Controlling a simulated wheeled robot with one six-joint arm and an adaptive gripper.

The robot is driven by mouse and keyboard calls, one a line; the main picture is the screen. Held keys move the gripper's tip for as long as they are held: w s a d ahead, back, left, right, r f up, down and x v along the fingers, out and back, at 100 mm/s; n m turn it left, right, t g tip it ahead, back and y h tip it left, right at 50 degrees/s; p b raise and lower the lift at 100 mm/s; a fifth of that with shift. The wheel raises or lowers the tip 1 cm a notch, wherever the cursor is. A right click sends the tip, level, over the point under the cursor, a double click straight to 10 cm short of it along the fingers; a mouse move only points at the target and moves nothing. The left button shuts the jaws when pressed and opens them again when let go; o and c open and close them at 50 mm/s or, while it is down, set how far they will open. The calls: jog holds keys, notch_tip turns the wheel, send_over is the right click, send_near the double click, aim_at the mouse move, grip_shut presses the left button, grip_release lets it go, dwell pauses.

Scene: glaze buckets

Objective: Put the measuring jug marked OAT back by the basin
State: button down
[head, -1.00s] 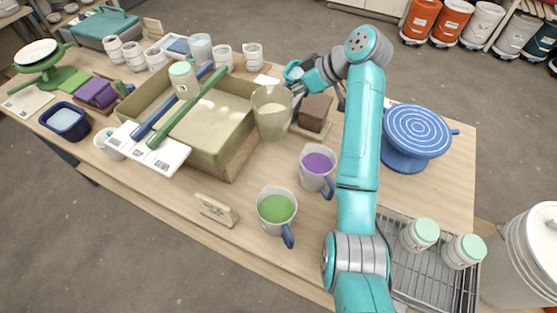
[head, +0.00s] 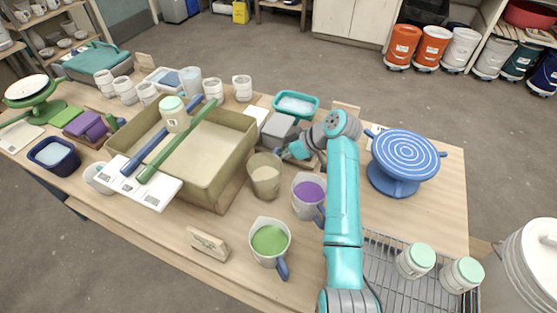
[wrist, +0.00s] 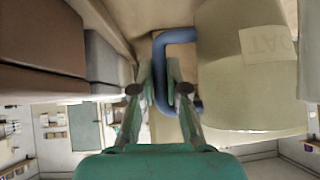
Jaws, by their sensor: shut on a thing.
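The OAT measuring jug (head: 264,178) is a pale jug with beige contents, just right of the basin in the head view. In the wrist view, its pale wall (wrist: 225,90) carries an upside-down OAT label, with a blue handle (wrist: 175,36) beside it. My gripper (head: 285,153) is shut on that handle; its fingers (wrist: 160,90) straddle it in the wrist view. The jug looks upright and near the tabletop; I cannot tell if it touches. The olive basin (head: 236,160) has a blue rod and a green rod across it.
A purple-filled jug (head: 307,195) stands close to the right. A green-filled jug (head: 269,243) and a wooden sign (head: 207,243) are in front. Grey blocks (head: 280,127) and a teal tub (head: 296,105) are behind. A blue banding wheel (head: 405,160) is at right.

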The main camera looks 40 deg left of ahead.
jog(key=shift+f, duration=1.1)
jog(key=c, duration=1.2)
grip_release()
jog(key=shift+f, duration=0.15)
jog(key=v, duration=1.2)
